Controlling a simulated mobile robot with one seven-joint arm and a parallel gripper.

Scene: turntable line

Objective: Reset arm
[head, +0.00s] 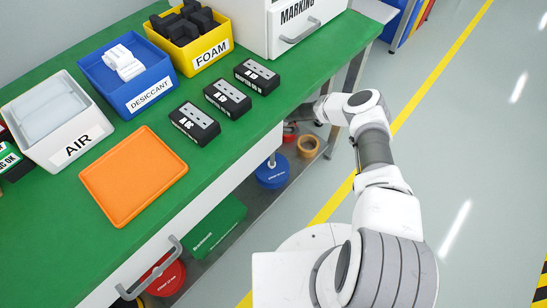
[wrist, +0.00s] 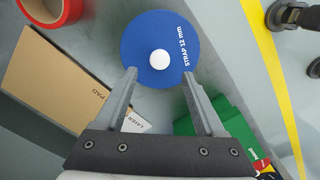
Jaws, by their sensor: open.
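My gripper (wrist: 159,73) shows in the wrist view with its two fingers apart and nothing between them. It points down past the bench toward the lower level, with a blue strap roll (wrist: 160,35) beyond the fingertips and apart from them as far as I can tell. In the head view my arm reaches up from my base at the bottom right and bends left at its far end, beside the bench's right edge. The fingers cannot be made out in the head view.
The green bench (head: 225,150) holds an orange tray (head: 134,175), three black blocks, and AIR, DESICCANT and FOAM bins. Below lie the blue roll (head: 272,172), a green box (head: 217,228) and a red roll (head: 165,278). The floor at right is clear.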

